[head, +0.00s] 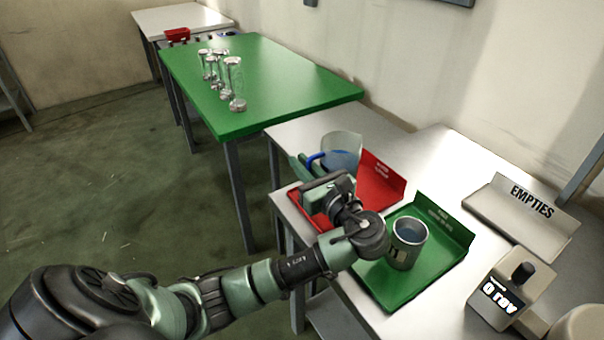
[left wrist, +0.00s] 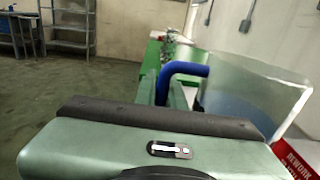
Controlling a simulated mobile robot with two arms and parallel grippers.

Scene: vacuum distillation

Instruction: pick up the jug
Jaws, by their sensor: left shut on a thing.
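The jug (head: 343,157) is clear, with bluish liquid inside and a blue handle. In the head view it is at the back left of the white table, over or beside the red tray. My left gripper (head: 309,165) is shut on the jug's blue handle, with my wrist hiding part of the jug's lower side. In the left wrist view the jug (left wrist: 245,98) stands to the right and its blue handle (left wrist: 184,69) runs down between the fingers. I cannot tell whether the jug's base touches the tray. My right gripper is not in view.
The red tray (head: 385,178) lies under my wrist. A green tray (head: 440,262) holds a metal beaker (head: 408,243). An "EMPTIES" tray (head: 500,208) and a small device with a display (head: 510,285) are at the right. Several glass pieces stand on the green table (head: 275,85).

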